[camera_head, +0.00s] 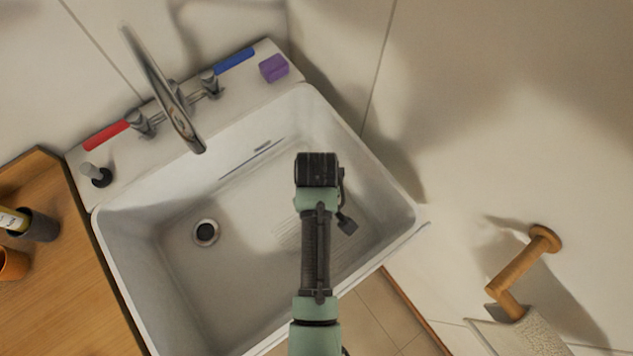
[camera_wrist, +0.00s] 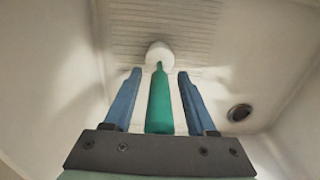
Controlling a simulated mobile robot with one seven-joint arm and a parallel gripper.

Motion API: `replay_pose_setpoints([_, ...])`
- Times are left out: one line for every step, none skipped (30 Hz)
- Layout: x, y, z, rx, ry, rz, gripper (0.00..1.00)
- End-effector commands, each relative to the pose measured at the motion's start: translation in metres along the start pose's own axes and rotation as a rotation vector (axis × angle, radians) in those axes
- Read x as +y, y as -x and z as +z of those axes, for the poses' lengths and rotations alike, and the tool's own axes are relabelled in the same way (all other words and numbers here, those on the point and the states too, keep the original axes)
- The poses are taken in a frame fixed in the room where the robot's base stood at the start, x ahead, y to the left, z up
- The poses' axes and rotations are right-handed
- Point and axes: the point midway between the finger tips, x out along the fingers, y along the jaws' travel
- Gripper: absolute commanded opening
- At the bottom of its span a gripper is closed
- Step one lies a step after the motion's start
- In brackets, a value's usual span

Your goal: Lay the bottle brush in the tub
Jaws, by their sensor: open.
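The tub is the white sink basin (camera_head: 240,265), with a round drain at its left in the head view. The drain also shows at the right in the wrist view. The bottle brush (camera_wrist: 160,102) has a green handle and a round white head, which points toward the ribbed part of the basin floor. My gripper (camera_wrist: 159,72) is over the basin with its blue fingers apart. The brush handle lies between them with a gap on each side. Its near end is hidden behind the gripper body. I cannot tell whether the brush touches the floor. My arm hides the brush in the head view.
A chrome faucet (camera_head: 165,95) reaches over the basin's back. A purple block (camera_head: 274,68) sits on the back ledge. A wooden counter (camera_head: 65,310) with a dark cup (camera_head: 42,226) is at the left. A wooden holder (camera_head: 520,268) with a towel is on the right wall.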

Motion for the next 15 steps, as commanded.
replay_pose_setpoints([0.001,0.008,-0.001,0.004,0.000,0.003,0.57])
replay_pose_setpoints([0.001,0.013,-0.001,0.004,-0.001,0.003,0.57])
replay_pose_setpoints([0.001,0.021,-0.001,0.005,-0.001,0.004,0.57])
replay_pose_setpoints([0.001,0.027,-0.001,0.005,-0.001,0.003,0.57])
replay_pose_setpoints([0.001,0.034,-0.001,0.006,0.000,0.004,0.57])
replay_pose_setpoints([0.001,0.043,-0.002,0.007,0.000,0.004,0.57])
replay_pose_setpoints([0.001,0.050,-0.002,0.006,0.000,0.004,0.57])
replay_pose_setpoints([0.001,0.057,-0.001,0.005,0.000,0.004,0.57])
replay_pose_setpoints([0.001,0.065,-0.001,0.006,-0.001,0.004,0.57])
replay_pose_setpoints([0.001,0.071,-0.001,0.006,-0.001,0.004,0.57])
replay_pose_setpoints([0.001,0.077,-0.001,0.005,-0.001,0.003,0.57])
replay_pose_setpoints([0.001,0.085,-0.001,0.005,-0.001,0.003,0.57])
replay_pose_setpoints([0.001,0.090,-0.001,0.006,-0.001,0.003,0.57])
replay_pose_setpoints([0.001,0.095,-0.001,0.005,-0.001,0.003,0.57])
replay_pose_setpoints([0.001,0.101,-0.002,0.005,-0.001,0.003,0.57])
